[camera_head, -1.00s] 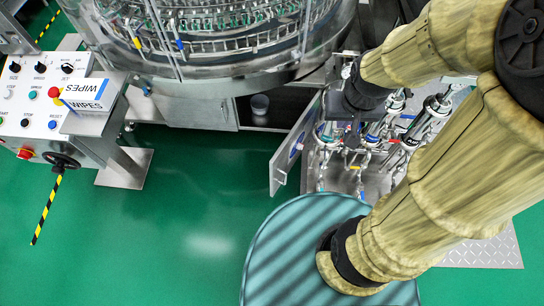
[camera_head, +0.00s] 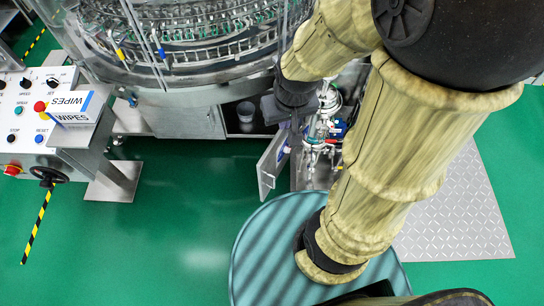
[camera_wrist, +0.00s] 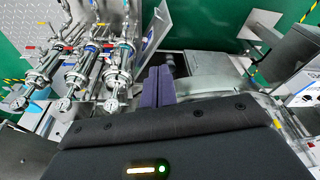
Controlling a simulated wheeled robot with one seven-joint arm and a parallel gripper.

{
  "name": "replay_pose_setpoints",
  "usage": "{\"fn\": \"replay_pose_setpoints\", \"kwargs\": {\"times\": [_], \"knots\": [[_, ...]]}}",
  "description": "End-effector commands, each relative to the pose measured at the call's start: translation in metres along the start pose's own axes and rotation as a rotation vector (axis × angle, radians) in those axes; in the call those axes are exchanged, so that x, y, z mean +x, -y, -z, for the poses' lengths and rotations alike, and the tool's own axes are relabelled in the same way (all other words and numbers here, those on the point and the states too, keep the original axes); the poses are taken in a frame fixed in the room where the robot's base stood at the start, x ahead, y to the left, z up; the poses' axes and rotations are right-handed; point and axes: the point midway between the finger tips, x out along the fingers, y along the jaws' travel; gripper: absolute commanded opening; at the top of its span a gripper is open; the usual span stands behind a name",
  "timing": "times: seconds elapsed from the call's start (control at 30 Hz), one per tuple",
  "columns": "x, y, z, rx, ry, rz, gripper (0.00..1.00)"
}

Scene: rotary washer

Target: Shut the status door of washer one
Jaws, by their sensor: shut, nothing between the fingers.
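The status door (camera_head: 268,168) of the washer is a small grey panel. It stands open, swung out from the right side of a dark cabinet opening (camera_head: 252,122) under the washer drum. My gripper (camera_head: 294,134) is at the right side of the door, near its upper, hinge-side part. In the wrist view the gripper's purple fingers (camera_wrist: 158,84) are together and empty. The door (camera_wrist: 156,30) shows just beyond them, seen nearly edge-on. I cannot tell whether the fingers touch it. My wrist hides part of the door's hinge side in the head view.
Pumps and pipes (camera_wrist: 85,60) stand close beside the door. A cup (camera_head: 245,111) sits inside the opening. A control panel (camera_head: 30,120) with a wipes box (camera_head: 76,106) stands at the left. Green floor (camera_head: 185,190) in front of the door is clear.

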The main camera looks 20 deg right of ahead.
Motion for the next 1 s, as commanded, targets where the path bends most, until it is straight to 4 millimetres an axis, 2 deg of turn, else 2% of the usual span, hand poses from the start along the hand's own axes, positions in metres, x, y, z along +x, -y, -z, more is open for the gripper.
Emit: {"fn": "replay_pose_setpoints", "kwargs": {"times": [0.17,0.27,0.37,0.47,0.7,1.0], "knots": [[0.007,-0.001,0.0,0.019,0.005,0.0,0.0],[0.026,-0.005,-0.001,0.079,0.022,0.001,0.0],[0.06,-0.012,-0.004,0.192,0.054,0.005,0.0],[0.104,-0.021,-0.007,0.353,0.093,0.019,0.0],[0.209,-0.039,-0.019,0.797,0.189,0.089,0.0],[0.323,-0.056,-0.029,1.397,0.305,0.247,0.0]]}}
